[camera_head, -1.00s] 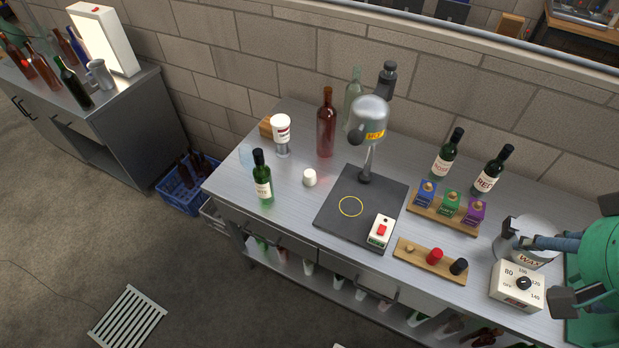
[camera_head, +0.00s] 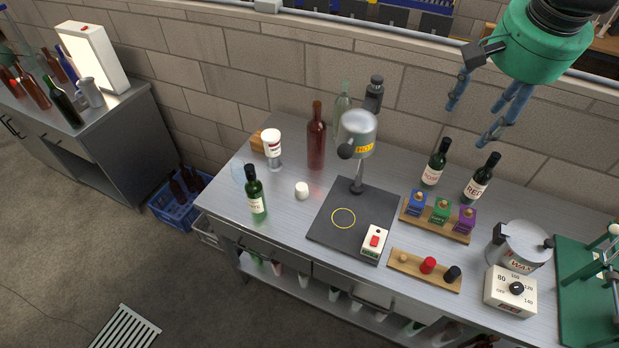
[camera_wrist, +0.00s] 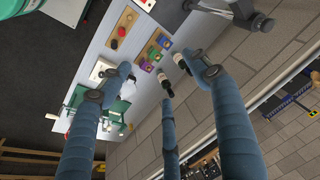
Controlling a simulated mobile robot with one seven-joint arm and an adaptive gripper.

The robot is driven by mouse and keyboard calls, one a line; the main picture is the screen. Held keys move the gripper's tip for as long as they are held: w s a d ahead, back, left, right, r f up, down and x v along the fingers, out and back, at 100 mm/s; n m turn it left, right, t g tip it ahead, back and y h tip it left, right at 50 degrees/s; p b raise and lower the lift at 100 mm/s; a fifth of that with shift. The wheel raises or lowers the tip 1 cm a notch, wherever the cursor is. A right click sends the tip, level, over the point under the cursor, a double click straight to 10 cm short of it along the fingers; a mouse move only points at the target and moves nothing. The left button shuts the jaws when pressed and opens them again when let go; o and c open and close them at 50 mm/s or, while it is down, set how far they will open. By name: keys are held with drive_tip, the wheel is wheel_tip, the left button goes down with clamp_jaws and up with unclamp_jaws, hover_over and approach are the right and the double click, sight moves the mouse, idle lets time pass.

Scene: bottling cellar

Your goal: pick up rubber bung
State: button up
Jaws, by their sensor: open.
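A small white stub (camera_head: 302,190), which looks like the rubber bung, stands on the metal bench (camera_head: 285,222) left of the black mat (camera_head: 330,236). My gripper (camera_head: 487,112) is at the upper right of the head view, above the back of the bench and far from the white stub. Its blue fingers are spread with nothing between them. In the wrist view the open fingers point over the bench, and I cannot make out the white stub there.
A green bottle (camera_head: 256,194), a white-topped canister (camera_head: 272,150) and a brown bottle (camera_head: 316,137) stand around the stub. Two labelled bottles (camera_head: 436,165) (camera_head: 481,180) stand below my gripper.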

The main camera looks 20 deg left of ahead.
drive_tip(key=w+a+g, duration=0.1)
drive_tip(key=w+a, duration=0.5)
drive_tip(key=a, duration=0.3)
drive_tip(key=m+g+h+p, duration=0.1)
drive_tip(key=m+g, duration=0.1)
drive_tip(key=m, duration=0.1)
hover_over(301, 186)
wheel_tip(301, 186, down, 10)
drive_tip(key=r, duration=0.1)
wheel_tip(301, 186, down, 33)
drive_tip(key=shift+f+b, duration=0.3)
drive_tip(key=shift+f, duration=4)
drive_tip(key=shift+d+f+b, duration=0.1)
drive_tip(key=shift+f+b, duration=0.3)
drive_tip(key=shift+f, duration=2.2)
